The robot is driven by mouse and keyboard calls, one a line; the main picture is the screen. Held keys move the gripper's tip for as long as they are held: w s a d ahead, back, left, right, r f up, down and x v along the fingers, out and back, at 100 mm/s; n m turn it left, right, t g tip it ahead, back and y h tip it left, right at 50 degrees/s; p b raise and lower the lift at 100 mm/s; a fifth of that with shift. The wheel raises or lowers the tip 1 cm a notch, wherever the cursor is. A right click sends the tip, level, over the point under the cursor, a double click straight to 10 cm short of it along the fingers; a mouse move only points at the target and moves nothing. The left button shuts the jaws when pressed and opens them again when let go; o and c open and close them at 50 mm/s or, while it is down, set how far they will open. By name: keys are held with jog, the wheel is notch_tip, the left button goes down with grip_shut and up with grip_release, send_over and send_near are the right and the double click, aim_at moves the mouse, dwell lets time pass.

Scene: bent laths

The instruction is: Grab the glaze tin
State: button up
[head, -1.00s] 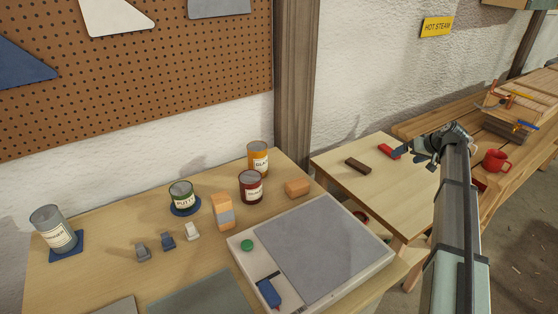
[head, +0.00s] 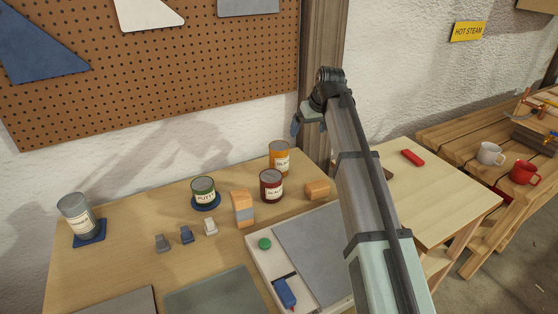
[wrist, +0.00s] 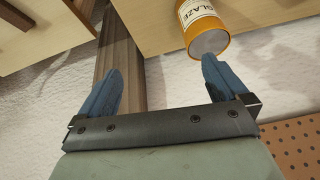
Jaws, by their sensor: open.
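The glaze tin (head: 279,158) is orange with a pale label and a grey top, standing upright at the back right of the wooden table. In the wrist view the glaze tin (wrist: 204,30) shows at the top, its label reading GLAZE, beyond the right fingertip. My gripper (head: 298,128) is above and a little right of the tin in the head view, near the wooden post. The wrist view shows my gripper (wrist: 161,70) with its two blue fingers wide apart and nothing between them. The tin appears apart from the fingers.
A dark red tin (head: 271,187) stands close in front of the glaze tin. An orange block (head: 317,190) lies to the right, and an orange-and-grey block (head: 242,208) to the left. A green putty tin (head: 203,192) sits on a blue mat. The wooden post (head: 323,60) rises behind.

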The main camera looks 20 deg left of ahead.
send_near(280, 146)
jog(key=r, duration=0.2)
jog(key=shift+n, duration=0.4)
jog(key=x, duration=1.3)
jog(key=shift+s+d+f, duration=0.2)
jog(key=shift+s+f, duration=0.1)
jog(key=shift+f, duration=0.25)
jog(key=shift+c, duration=0.2)
jog(key=c, duration=1.2)
